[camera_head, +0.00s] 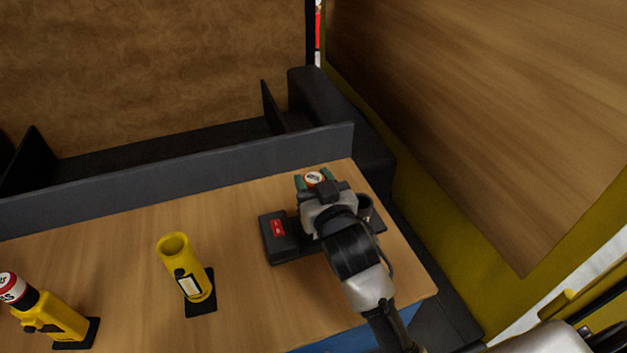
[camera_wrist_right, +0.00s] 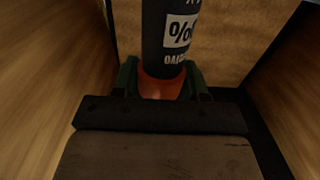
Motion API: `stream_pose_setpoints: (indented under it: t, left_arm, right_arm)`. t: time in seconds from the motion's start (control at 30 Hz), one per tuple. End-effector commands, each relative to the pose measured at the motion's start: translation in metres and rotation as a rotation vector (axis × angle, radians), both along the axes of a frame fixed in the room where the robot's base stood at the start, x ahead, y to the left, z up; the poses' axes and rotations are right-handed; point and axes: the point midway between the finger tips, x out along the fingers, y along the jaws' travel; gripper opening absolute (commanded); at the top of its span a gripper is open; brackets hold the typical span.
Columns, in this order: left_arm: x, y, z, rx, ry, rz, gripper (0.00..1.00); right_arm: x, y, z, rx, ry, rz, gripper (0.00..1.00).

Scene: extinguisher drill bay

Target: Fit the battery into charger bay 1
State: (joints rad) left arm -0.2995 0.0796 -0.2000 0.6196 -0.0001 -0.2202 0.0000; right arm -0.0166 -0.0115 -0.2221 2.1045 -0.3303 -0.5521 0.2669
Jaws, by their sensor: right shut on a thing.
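My right gripper (camera_head: 315,183) is over the right part of the table, with its green fingers shut on the battery (camera_head: 314,177). The battery's round white and orange end shows between the fingers in the head view. In the right wrist view the battery (camera_wrist_right: 171,40) is a dark cylinder with white print and an orange band, held between the green fingers (camera_wrist_right: 160,82). The black charger (camera_head: 275,246) with a red panel lies under and beside my gripper. One dark round bay (camera_head: 364,206) shows to the right; my gripper hides the charger's middle. I cannot tell the battery's height above it. My left gripper is out of view.
A yellow open-topped tube (camera_head: 181,262) stands on a black base left of the charger. A yellow device (camera_head: 57,318) with a red, white and black top stands at lower left. A grey ledge (camera_head: 200,170) borders the wooden table (camera_head: 120,245) at the back.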

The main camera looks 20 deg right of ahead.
Motion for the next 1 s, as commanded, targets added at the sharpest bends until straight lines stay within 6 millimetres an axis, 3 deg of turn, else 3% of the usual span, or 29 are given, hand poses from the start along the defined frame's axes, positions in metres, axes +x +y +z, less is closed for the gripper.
stream_pose_setpoints:
  t: [1.0]
  left_arm:
    - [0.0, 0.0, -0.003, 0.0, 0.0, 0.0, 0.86]
  right_arm:
    - [0.0, 0.0, -0.012, 0.001, 0.0, 0.0, 0.02]
